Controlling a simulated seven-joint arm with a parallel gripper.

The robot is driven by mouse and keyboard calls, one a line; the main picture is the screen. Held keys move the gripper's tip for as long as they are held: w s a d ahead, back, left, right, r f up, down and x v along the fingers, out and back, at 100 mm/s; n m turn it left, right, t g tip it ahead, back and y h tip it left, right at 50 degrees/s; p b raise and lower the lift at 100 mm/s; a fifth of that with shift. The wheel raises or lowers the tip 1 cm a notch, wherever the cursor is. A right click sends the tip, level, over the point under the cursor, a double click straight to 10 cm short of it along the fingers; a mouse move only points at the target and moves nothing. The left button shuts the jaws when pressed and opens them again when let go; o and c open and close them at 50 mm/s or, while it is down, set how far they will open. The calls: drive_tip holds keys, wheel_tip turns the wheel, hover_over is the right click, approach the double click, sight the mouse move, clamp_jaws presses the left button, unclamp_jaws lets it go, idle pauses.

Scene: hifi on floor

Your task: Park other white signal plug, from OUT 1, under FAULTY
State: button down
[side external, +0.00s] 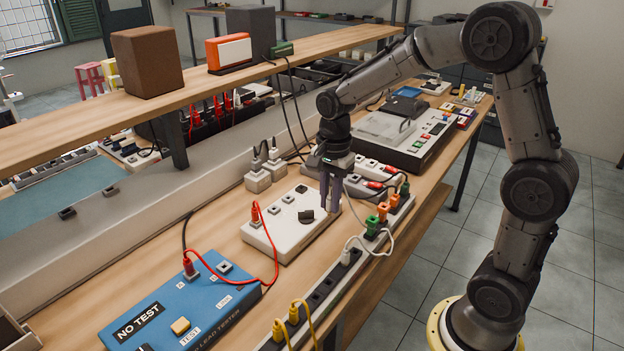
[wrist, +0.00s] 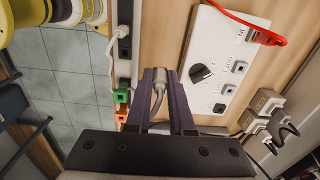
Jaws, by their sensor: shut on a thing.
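My gripper (side external: 331,205) points down over the right end of the white switch box (side external: 262,236), which has a dark dial and a row of sockets. In the wrist view, my gripper (wrist: 162,75) is shut on a pale signal plug (wrist: 163,77). Its grey-white cable runs back between the fingers. The plug is beside the box, over bare wood in that view. The sockets on the box's edge (wrist: 228,89) beside the dial look empty; their labels are too small to read surely. Another white plug (side external: 345,257) stands in the long socket strip (side external: 322,291). I cannot make out a FAULTY label.
Green and orange plugs (side external: 383,211) stand in the strip near my gripper. A red lead (side external: 275,250) joins the box and the blue tester (side external: 180,305). White adapters (side external: 258,178) stand behind. A wooden shelf (side external: 200,88) overhangs the back of the bench.

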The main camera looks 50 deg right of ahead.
drive_tip(key=shift+m, duration=0.3)
drive_tip(key=shift+s+d+f, duration=0.2)
drive_tip(key=shift+s+f, duration=0.9)
drive_tip(key=shift+f, duration=0.15)
drive_tip(key=shift+s+d+f, duration=0.25)
drive_tip(key=shift+s+f, duration=0.85)
drive_tip(key=shift+f, duration=0.15)
drive_tip(key=shift+s+d+f, duration=0.2)
drive_tip(key=shift+s+f, duration=0.9)
drive_tip(key=shift+f, duration=0.15)
drive_tip(key=shift+f, duration=1)
drive_tip(key=c, duration=0.7)
unclamp_jaws()
